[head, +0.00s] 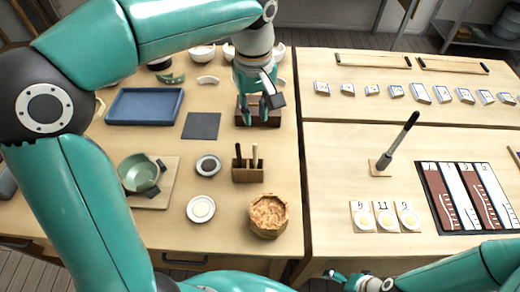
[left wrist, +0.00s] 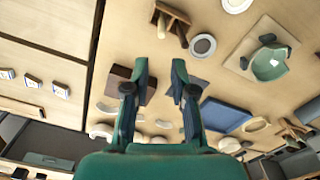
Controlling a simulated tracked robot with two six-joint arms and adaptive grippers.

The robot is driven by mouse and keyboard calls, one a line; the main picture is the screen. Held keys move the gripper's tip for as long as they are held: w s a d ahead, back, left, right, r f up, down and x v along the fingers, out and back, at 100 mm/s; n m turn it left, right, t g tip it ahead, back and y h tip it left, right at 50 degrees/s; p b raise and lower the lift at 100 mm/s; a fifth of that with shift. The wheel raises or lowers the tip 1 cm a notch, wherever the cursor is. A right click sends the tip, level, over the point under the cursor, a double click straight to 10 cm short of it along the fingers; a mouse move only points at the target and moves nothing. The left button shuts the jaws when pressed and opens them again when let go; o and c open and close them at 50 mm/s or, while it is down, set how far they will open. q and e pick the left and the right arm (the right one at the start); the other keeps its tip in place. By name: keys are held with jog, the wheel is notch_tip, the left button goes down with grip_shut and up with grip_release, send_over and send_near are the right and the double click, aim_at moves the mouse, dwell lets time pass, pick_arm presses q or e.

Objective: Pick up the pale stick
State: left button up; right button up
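The pale stick (head: 254,155) stands in a small wooden holder (head: 248,174), right of a dark stick (head: 239,154). The holder also shows at the top of the left wrist view (left wrist: 174,12), with the pale stick (left wrist: 162,26) on its left side. My left gripper (head: 260,118) is behind the holder in the head view, over a dark brown box. Its fingers (left wrist: 158,72) are apart with nothing between them. My right gripper (head: 345,280) is at the bottom edge, far from the stick; its finger gap is unclear.
A woven basket of crumbly brown stuff (head: 268,217) stands in front of the holder. Two small round dishes lie to its left, with a green pot (head: 139,174) beyond. A dark grey mat (head: 201,126) and blue tray (head: 145,107) lie behind. An upright dark-handled tool (head: 398,143) stands right.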

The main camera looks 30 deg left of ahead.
aim_at(255, 144)
pick_arm(q)
notch_tip(255, 144, down, 10)
jog(key=shift+s+r, duration=0.1)
jog(key=shift+r, duration=0.1)
jog(key=shift+s+f+p, duration=0.1)
jog(key=shift+f+p, duration=0.2)
jog(key=shift+f, duration=2.6)
grip_shut()
